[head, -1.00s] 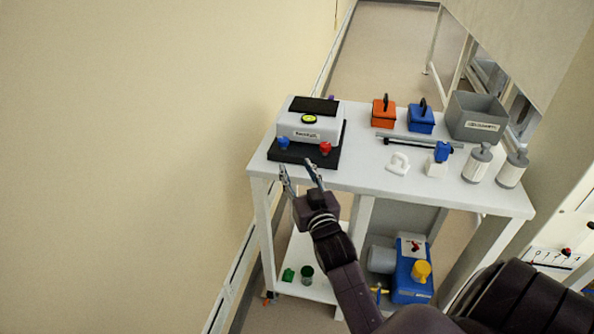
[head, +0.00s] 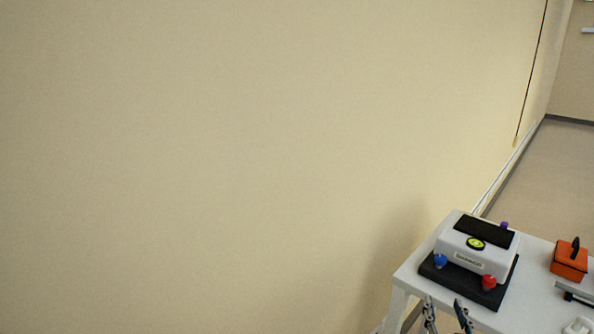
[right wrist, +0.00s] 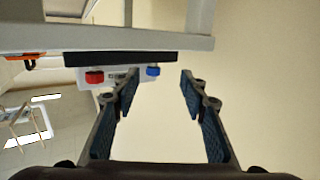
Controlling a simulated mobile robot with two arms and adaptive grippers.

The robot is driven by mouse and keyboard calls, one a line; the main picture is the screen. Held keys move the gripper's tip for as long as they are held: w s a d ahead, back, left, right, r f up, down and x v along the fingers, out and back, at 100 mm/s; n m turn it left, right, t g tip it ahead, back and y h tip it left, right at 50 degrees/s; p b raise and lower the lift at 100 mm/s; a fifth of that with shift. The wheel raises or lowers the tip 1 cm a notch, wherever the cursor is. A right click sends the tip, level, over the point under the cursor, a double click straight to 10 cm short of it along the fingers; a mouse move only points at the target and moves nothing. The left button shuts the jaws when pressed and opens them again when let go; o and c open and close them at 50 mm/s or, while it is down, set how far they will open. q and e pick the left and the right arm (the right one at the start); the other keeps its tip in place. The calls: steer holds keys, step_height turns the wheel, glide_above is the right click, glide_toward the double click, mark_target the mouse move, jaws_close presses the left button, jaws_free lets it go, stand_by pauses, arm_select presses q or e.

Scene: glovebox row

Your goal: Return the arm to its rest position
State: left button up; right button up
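My right gripper (head: 446,316) shows at the bottom right of the head view, in front of the table's near edge. Only its fingertips are in the picture. In the right wrist view the right gripper (right wrist: 160,95) has its two fingers spread apart with nothing between them. It is open and empty, and its arm is out of the head view. My left gripper is in no view.
A white table (head: 536,300) stands at lower right. On it sit a white device (head: 474,252) with red and blue knobs on a black base, and an orange handled box (head: 569,261). A bare beige wall (head: 230,160) fills the left.

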steer(key=s+a+f+n+g+y, duration=0.2)
steer(key=s+a+f+g, duration=0.3)
steer(key=s, duration=0.5)
steer(key=s+a+f+n+g+y, duration=0.25)
steer(key=s+a+f, duration=0.4)
steer(key=s, duration=0.35)
steer(key=s+a+f+n+g+y, duration=0.1)
steer(key=s+a+f+g, duration=0.45)
steer(key=s, duration=0.45)
step_height(320, 180, down, 25)
steer(key=s+d+f+g, duration=0.2)
steer(key=s+d+f, duration=0.1)
steer(key=s+f, duration=1.4)
steer(key=shift+s, duration=0.55)
steer(key=shift+n, duration=0.25)
